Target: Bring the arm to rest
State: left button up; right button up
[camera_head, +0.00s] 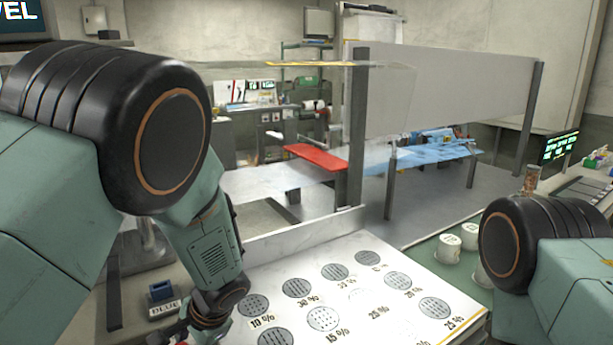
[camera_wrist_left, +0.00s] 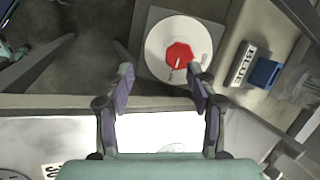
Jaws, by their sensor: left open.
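My left arm (camera_head: 208,245) comes in from the left in the head view and reaches down to the left edge of a white board. Its fingers are not clear there. In the left wrist view my left gripper (camera_wrist_left: 161,82) is open, its two fingers spread apart with nothing between them. Beyond the fingertips lies a round white disc (camera_wrist_left: 158,44) with a red centre (camera_wrist_left: 180,58), on a grey square base. My right arm (camera_head: 565,265) shows only in part at the right of the head view, and its gripper is out of view.
The white board (camera_head: 285,318) carries several grey patterned circles with percent labels. A small blue block (camera_head: 161,290) stands by a "BLUE" label left of my left wrist. White cups (camera_head: 448,249) stand on a green surface near my right arm. A partition stands behind.

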pick_arm(q)
jog(key=s+d+f+n+h+b, duration=0.25)
jog(key=s+f+h, duration=0.25)
jog(key=s+f, duration=0.55)
jog(key=s+a+f+n+g+b, duration=0.1)
jog(key=s+f, duration=0.4)
jog(key=s, duration=0.6)
jog(key=s+a+f+n+b, duration=0.2)
jog(key=s+f+n, duration=0.2)
jog(key=s, duration=0.7)
jog(key=shift+a+f+n+g, duration=0.35)
jog(key=shift+f+n+g, duration=0.05)
jog(key=shift+n, duration=0.05)
jog(key=shift+s, duration=0.1)
